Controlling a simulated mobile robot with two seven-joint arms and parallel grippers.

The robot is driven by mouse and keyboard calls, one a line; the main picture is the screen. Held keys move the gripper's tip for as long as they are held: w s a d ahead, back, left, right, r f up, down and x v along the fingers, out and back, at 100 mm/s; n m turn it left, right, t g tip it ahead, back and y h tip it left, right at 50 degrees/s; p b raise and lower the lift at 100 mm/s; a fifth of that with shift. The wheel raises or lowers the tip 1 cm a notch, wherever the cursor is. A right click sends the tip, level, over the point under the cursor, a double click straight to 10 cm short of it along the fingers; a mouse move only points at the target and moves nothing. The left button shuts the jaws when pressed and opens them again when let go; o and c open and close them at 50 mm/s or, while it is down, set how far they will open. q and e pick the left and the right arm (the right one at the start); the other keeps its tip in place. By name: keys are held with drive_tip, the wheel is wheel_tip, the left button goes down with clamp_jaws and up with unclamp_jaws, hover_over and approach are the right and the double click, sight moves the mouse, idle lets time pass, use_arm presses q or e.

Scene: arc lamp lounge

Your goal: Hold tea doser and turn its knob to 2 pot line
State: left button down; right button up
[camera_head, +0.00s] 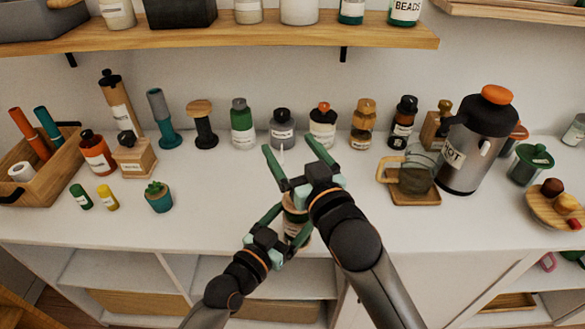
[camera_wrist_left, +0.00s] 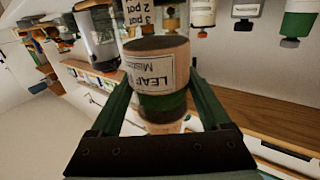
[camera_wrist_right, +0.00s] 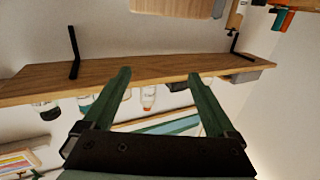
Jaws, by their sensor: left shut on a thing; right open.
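The tea doser (camera_head: 295,212), with a tan wooden band, is held by my left gripper (camera_head: 287,224) above the front of the white counter. My right arm partly covers it. In the left wrist view the doser (camera_wrist_left: 157,62) sits between the left fingers, with a "LEAF" label and a green lower part. Beyond the band is a clear section with a pot-line scale (camera_wrist_left: 138,12), where "3 pot" and "2 pot" are readable. I cannot make out the knob or its setting. My right gripper (camera_head: 290,147) is open and empty, apart from the doser; its fingers (camera_wrist_right: 160,76) point at the wall shelf.
Several jars and bottles line the back of the counter (camera_head: 235,215). A steel pot (camera_head: 466,160) and a glass jug (camera_head: 415,178) on a wooden coaster stand to the right. A small potted plant (camera_head: 159,203) stands left. A wall shelf (camera_head: 230,38) hangs above.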

wheel_tip(320, 180, up, 2)
drive_tip(key=shift+r, duration=0.25)
drive_tip(key=s+d+f, duration=0.1)
drive_tip(key=f, duration=0.1)
drive_tip(key=s+d+f+n+y, duration=0.1)
drive_tip(key=s+d+f+g+y, duration=0.1)
drive_tip(key=d+f, duration=0.1)
drive_tip(key=shift+s+f+n, duration=0.15)
drive_tip(key=shift+f+n, duration=0.2)
drive_tip(key=shift+n, duration=0.05)
drive_tip(key=s+d+f+n+g+y, duration=0.2)
drive_tip(key=s+d+f+y, duration=0.15)
drive_tip(key=s, duration=0.25)
drive_tip(key=shift+h, duration=0.45)
drive_tip(key=x, duration=1.2)
drive_tip(key=shift+s+f, duration=0.1)
drive_tip(key=shift+f, duration=0.3)
drive_tip(key=shift+a, duration=0.1)
drive_tip(key=c, duration=1.4)
